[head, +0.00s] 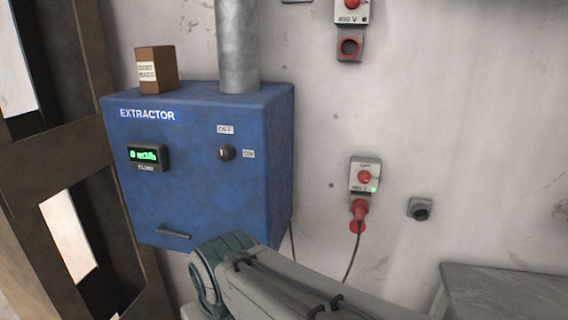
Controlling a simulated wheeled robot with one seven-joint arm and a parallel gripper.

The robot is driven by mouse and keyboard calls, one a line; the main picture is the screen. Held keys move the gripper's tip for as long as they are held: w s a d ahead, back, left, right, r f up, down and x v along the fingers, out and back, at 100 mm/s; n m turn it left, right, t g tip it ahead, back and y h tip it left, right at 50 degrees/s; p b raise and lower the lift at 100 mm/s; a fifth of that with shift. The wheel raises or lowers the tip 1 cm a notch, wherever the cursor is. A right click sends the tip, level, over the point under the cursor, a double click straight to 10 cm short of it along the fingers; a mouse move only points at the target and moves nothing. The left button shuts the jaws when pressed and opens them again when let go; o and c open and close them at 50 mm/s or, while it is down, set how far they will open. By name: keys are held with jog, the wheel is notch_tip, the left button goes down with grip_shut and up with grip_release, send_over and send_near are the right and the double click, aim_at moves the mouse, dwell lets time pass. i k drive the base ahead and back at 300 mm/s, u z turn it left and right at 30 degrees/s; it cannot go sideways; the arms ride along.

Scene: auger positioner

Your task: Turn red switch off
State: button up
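A grey wall box with a red round switch (364,177) is mounted on the wall right of the blue extractor. A small green light (373,189) glows at its lower right. A red plug (358,212) sits in the socket below the switch, with a dark cable hanging down. A second grey box with a red switch (352,4) is cut by the top edge, above an empty red-ringed socket (349,47). My arm crosses the bottom centre, below the switch; my gripper is out of view.
The blue extractor box (190,200) juts from the wall, with a dial (226,153), a green-lit display (145,155) and a brown carton (157,69) on top. A grey pipe (238,45) rises from it. A small socket (420,209) and a grey cabinet (505,290) are at right.

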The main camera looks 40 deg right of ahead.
aim_at(364, 176)
jog(key=z, duration=1.35)
jog(key=k, duration=1.1)
jog(key=u, duration=1.3)
jog(key=i, duration=0.65)
jog(key=z, duration=0.6)
jog(key=i, duration=0.5)
jog(key=z, duration=0.6)
jog(key=i, duration=0.45)
jog(key=z, duration=0.05)
